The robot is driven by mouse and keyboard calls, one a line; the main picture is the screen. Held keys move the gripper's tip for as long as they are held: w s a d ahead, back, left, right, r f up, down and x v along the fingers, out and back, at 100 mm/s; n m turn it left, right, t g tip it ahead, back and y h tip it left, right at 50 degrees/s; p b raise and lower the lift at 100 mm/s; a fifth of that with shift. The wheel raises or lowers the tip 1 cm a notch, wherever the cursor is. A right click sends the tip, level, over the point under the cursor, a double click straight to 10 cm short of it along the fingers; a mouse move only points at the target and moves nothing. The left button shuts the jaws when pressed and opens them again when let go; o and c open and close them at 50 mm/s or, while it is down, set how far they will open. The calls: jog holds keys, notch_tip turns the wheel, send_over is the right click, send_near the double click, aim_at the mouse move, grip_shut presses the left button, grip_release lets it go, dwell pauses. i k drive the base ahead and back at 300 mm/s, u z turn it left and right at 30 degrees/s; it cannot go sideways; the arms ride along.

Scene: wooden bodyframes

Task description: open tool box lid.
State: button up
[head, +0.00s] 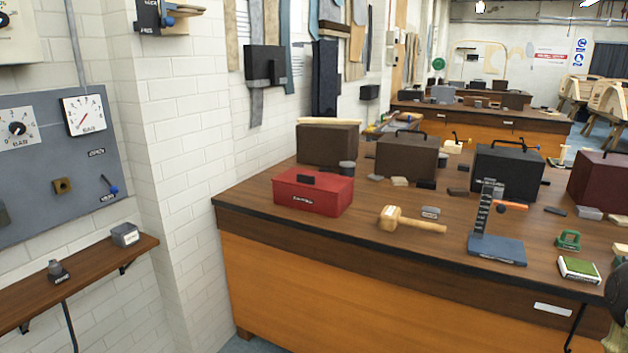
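A red tool box (312,196) stands on the near left part of the wooden workbench (370,245). Its lid (297,181) looks shut, with a black handle or latch piece (319,179) at the top and a small dark label with light lettering on the front. My gripper cannot be made out in the head view, so its distance from the box does not show.
Brown cases (327,144) (406,158), a black case (507,173) and a maroon case (598,182) stand behind and to the right. A wooden mallet (411,220) and a blue metal stand (496,248) lie right of the box. Bench space before the box is clear.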

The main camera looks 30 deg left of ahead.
aim_at(324, 183)
jog(key=z, duration=0.3)
jog(key=k, duration=0.4)
jog(key=z, duration=0.8)
jog(key=i, duration=0.3)
jog(key=u, duration=0.8)
jog(key=i, duration=1.3)
jog(key=u, duration=1.65)
jog(key=i, duration=0.5)
jog(key=u, duration=0.35)
